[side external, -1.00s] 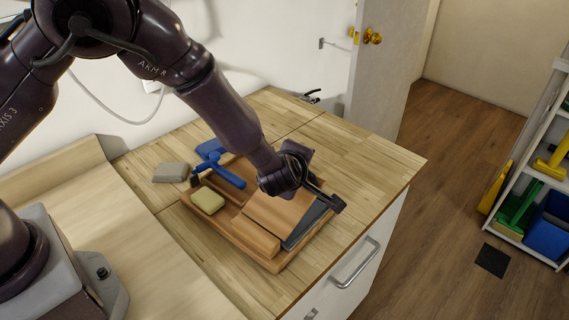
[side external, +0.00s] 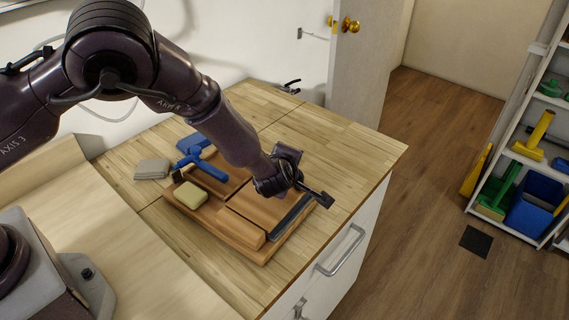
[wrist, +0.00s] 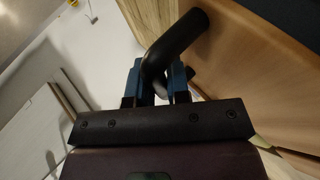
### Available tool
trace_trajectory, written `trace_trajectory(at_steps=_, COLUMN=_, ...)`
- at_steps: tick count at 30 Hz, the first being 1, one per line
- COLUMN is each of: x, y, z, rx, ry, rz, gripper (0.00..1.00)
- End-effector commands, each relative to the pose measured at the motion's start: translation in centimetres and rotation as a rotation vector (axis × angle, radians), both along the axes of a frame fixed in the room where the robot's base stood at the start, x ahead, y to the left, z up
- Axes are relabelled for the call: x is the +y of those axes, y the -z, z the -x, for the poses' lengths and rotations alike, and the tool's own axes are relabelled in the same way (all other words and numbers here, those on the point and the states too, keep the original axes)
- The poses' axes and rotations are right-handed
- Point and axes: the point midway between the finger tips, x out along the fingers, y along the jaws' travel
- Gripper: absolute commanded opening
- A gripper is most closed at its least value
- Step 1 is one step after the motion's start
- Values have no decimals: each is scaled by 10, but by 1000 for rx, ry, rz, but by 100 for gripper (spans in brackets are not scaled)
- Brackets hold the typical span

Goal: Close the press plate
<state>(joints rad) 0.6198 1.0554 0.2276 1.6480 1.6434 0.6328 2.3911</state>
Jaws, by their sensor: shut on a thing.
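A wooden tray-like base (side external: 187,212) lies on the counter, with a flat wooden panel (side external: 262,208) and a dark grey strip (side external: 290,218) along its right side. I cannot tell for certain which part is the press plate. My gripper (side external: 292,182) is over the right part of the base. A dark bar (side external: 318,197) sticks out to its right. In the wrist view my blue-padded fingers (wrist: 158,82) are shut on a black curved handle (wrist: 180,36). Where the handle joins the base is hidden by my gripper.
A yellow sponge (side external: 190,195) sits on the base's left part. A drawer handle (side external: 340,252) is on the cabinet front.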

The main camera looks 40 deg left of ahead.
Motion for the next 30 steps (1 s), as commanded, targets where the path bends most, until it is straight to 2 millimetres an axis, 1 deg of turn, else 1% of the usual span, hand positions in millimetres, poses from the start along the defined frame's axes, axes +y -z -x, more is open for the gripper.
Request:
trace_trajectory(at_steps=1, x=-1, y=4, z=4, rx=15, ry=9, rz=-7, gripper=0)
trace_trajectory(at_steps=5, x=-1, y=5, z=4, rx=17, ry=10, rz=-7, gripper=0)
trace_trajectory(at_steps=6, x=-1, y=5, z=4, rx=18, ry=9, rz=-7, gripper=19)
trace_trajectory(at_steps=8, x=-1, y=5, z=4, rx=17, ry=8, rz=-7, gripper=33)
trace_trajectory(at_steps=9, x=-1, y=5, z=4, rx=17, ry=7, rz=-6, gripper=42)
trace_trajectory(at_steps=20, x=-2, y=0, z=5, rx=7, ry=3, rz=-2, gripper=42)
trace_trajectory(at_steps=23, x=-8, y=-8, z=13, rx=7, ry=4, rz=-1, gripper=42)
trace_trajectory(at_steps=26, x=-17, y=-19, z=26, rx=6, ry=7, rz=0, gripper=42)
trace_trajectory(at_steps=30, x=-31, y=-38, z=49, rx=7, ry=5, rz=0, gripper=42)
